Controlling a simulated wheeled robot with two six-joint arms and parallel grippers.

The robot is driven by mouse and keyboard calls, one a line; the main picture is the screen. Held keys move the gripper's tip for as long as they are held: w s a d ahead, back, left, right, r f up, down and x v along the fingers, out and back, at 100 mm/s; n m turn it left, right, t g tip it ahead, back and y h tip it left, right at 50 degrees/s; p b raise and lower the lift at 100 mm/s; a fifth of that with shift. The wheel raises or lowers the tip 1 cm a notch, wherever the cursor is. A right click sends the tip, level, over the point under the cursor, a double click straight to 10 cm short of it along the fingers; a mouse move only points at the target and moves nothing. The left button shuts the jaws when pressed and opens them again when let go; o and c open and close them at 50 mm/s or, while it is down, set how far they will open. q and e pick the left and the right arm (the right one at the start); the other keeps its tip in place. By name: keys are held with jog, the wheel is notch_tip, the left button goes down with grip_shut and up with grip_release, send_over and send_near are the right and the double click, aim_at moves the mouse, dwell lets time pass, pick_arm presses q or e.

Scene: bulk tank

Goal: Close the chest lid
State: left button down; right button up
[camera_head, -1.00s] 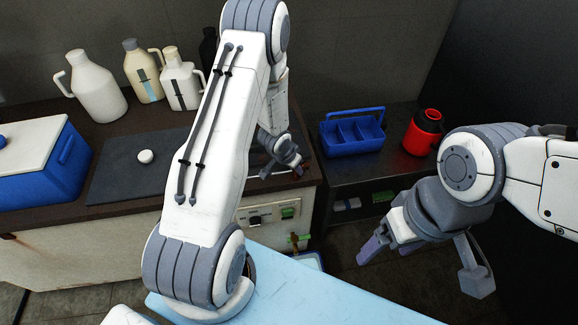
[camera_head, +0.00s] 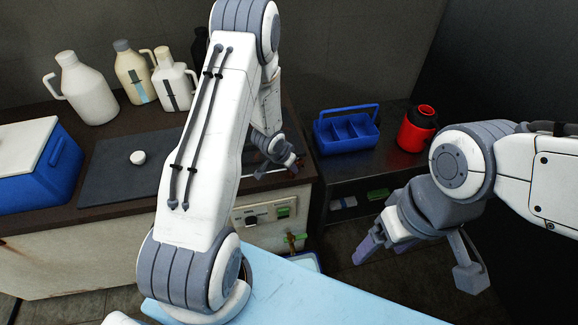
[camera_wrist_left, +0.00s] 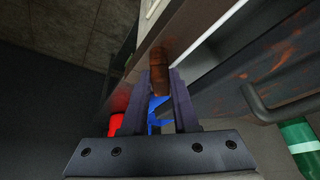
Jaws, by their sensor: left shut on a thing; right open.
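A blue chest (camera_head: 45,172) with a white lid (camera_head: 22,143) stands at the left end of the counter. The lid appears to lie flat on it; its left part is outside the picture. My left gripper (camera_head: 292,161) is at the counter's right end, far from this chest. In the left wrist view, my left gripper (camera_wrist_left: 161,90) is shut on a reddish-brown rounded piece (camera_wrist_left: 160,66); what that belongs to is unclear. My right gripper (camera_head: 376,246) is open and empty, low at the right, in front of the dark side table.
A blue caddy (camera_head: 347,133) and a red jug (camera_head: 417,130) stand on the side table (camera_head: 385,160). Several pale jugs, one white (camera_head: 88,90), stand at the counter's back. A dark mat (camera_head: 112,178) bears a white knob (camera_head: 137,157). A light-blue surface (camera_head: 300,295) fills the bottom.

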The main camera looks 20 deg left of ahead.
pick_arm(q)
jog(key=shift+s+d+f, duration=0.15)
jog(key=shift+s+f, duration=0.1)
jog(key=shift+f, duration=0.25)
jog(key=shift+s+d+f, duration=0.1)
jog(key=shift+s+f, duration=0.1)
jog(key=shift+f, duration=0.3)
pick_arm(e)
jog(key=shift+f, duration=0.35)
pick_arm(q)
jog(key=c, duration=0.7)
grip_release()
jog(key=v, duration=0.4)
jog(key=w+p+v, duration=0.1)
jog(key=v, duration=0.7)
jog(key=shift+w+a+r+p, duration=0.2)
jog(key=shift+r+p, duration=0.1)
pick_arm(e)
jog(key=shift+w+r, duration=0.35)
jog(key=shift+r, duration=0.3)
